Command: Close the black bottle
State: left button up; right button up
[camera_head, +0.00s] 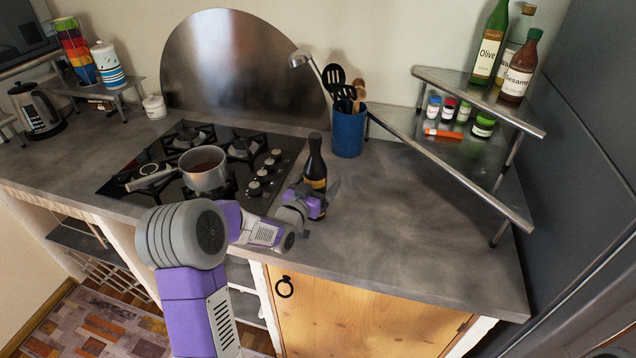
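The black bottle (315,160) stands upright on the counter, just right of the stove. It has a dark neck and a gold-brown label band. Its top is dark, and I cannot tell whether a cap sits on it; no loose cap shows. My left gripper (322,192) is at the lower part of the bottle, on its near side. A finger shows at the bottle's right side, and the gripper hides the base. I cannot tell whether the fingers are shut on the bottle or only around it. My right gripper is not in view.
A pot (203,178) sits on the gas stove (125,187) to the left. A blue utensil holder (348,135) stands behind the bottle. A corner shelf (450,88) at right holds bottles and small jars. The counter (420,230) right of the bottle is clear.

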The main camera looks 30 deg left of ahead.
pick_arm(q)
jog(key=shift+r, duration=0.15)
jog(key=s, duration=1.2)
jog(key=shift+d, duration=0.25)
